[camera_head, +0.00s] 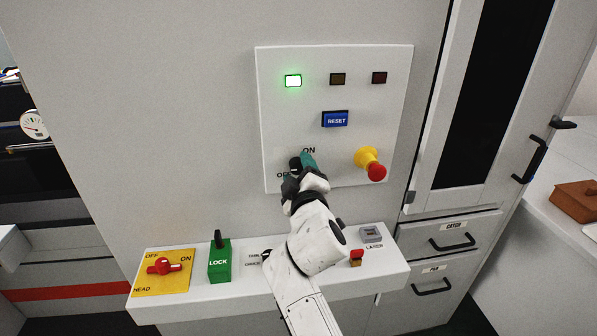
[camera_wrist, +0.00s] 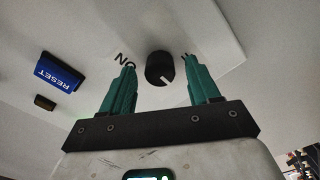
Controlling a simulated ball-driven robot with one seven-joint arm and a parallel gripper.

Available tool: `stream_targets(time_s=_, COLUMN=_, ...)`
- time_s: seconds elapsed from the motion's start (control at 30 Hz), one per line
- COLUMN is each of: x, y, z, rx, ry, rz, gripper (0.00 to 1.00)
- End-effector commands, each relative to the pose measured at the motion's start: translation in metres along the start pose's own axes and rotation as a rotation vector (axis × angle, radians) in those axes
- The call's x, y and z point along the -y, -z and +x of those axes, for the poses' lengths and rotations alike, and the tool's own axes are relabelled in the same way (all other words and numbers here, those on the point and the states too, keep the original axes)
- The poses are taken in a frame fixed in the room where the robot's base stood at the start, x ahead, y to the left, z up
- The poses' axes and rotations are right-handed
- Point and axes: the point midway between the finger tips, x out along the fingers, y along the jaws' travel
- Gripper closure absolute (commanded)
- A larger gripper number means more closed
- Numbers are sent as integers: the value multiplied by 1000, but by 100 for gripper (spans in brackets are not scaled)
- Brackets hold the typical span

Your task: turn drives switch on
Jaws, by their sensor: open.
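The drives switch is a black round knob (camera_wrist: 160,69) on a white panel (camera_head: 335,100). It has a pale pointer mark, which points down and slightly right in the wrist view. The ON label (camera_head: 308,150) shows above my gripper in the head view, and the OFF label beside it is partly covered. My gripper (camera_head: 303,163) is at the panel's lower left and hides most of the knob there. In the wrist view its green fingers are open, one on each side of the knob with gaps, so they do not grip it.
Above are a lit green lamp (camera_head: 293,81), two dark lamps and a blue RESET button (camera_head: 335,119). A red and yellow emergency button (camera_head: 371,165) sits right of my gripper.

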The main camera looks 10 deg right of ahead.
Motion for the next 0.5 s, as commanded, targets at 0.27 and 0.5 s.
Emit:
stream_targets(time_s=0.27, x=0, y=0, z=1, rx=0, ry=1, rz=0, gripper=39)
stream_targets(time_s=0.5, x=0, y=0, z=1, rx=0, ry=1, rz=0, gripper=62)
